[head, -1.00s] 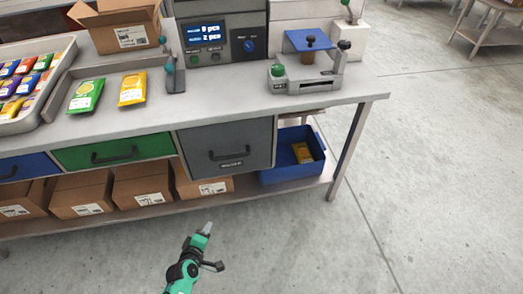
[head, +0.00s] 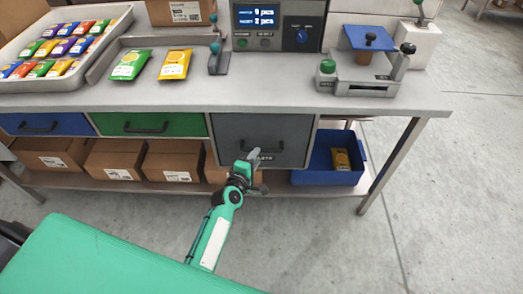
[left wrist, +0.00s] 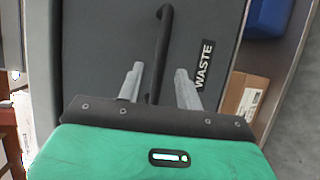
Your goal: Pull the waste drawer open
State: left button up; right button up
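The grey waste drawer (head: 285,130) is at the right end of the bench's drawer row and looks shut. My left gripper (head: 254,157) is in front of its lower face and partly covers the WASTE label and handle. In the left wrist view, the drawer front (left wrist: 95,45) fills much of the picture. Its dark bar handle (left wrist: 163,45) runs between the two grey fingers of my left gripper (left wrist: 160,86). The fingers are apart, one on each side of the bar, with no visible grip on it. My right gripper is not in view.
A blue bin (head: 325,175) holding a yellow packet stands on the lower shelf right of the drawer. Cardboard boxes (head: 172,163) line that shelf to the left. A green drawer (head: 150,123) adjoins the waste drawer. The floor in front is clear.

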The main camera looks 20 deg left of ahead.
pick_arm(q)
jog(key=x, duration=0.4)
jog(key=shift+w+f, duration=0.1)
jog(key=shift+w, duration=0.55)
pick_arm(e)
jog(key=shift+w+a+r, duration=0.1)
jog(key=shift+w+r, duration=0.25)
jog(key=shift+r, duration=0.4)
pick_arm(q)
grip_shut()
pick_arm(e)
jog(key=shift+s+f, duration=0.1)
